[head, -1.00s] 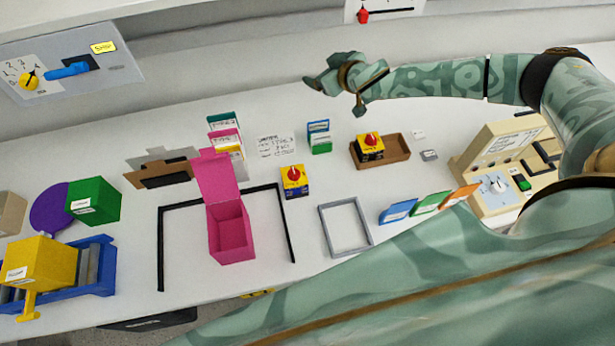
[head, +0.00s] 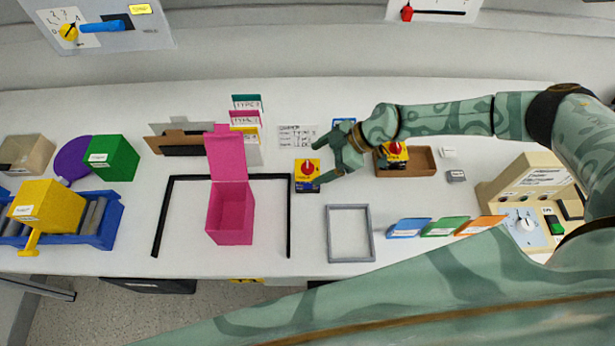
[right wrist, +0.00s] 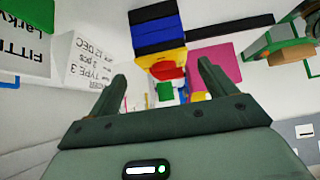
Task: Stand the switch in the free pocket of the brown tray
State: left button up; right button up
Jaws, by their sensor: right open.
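The switch (head: 307,170) is a yellow box with a red knob and a dark blue and black lower part, on the white table left of the brown tray. The brown tray (head: 424,160) holds a similar switch (head: 394,152) at its left end; its right pocket is empty. My right gripper (head: 321,161) is open at the right side of the loose switch, its fingers pointing toward it. In the right wrist view, the switch (right wrist: 158,38) lies just ahead, between and beyond the open fingertips (right wrist: 161,78). Contact cannot be told. My left gripper is out of view.
A pink open box (head: 231,214) stands left, within a black frame (head: 289,222). A grey frame (head: 349,234) lies in front of the switch. Upright cards (head: 245,118) and a written sheet (head: 297,136) are behind. A beige machine (head: 535,180) is at right.

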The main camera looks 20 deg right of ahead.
aim_at(303, 172)
jog(key=shift+x, duration=0.85)
jog(key=b+x, duration=0.2)
jog(key=x, duration=0.3)
jog(key=shift+s+a, duration=0.15)
jog(key=shift+s, duration=0.05)
jog(key=shift+r, duration=0.15)
jog(key=c, duration=1.3)
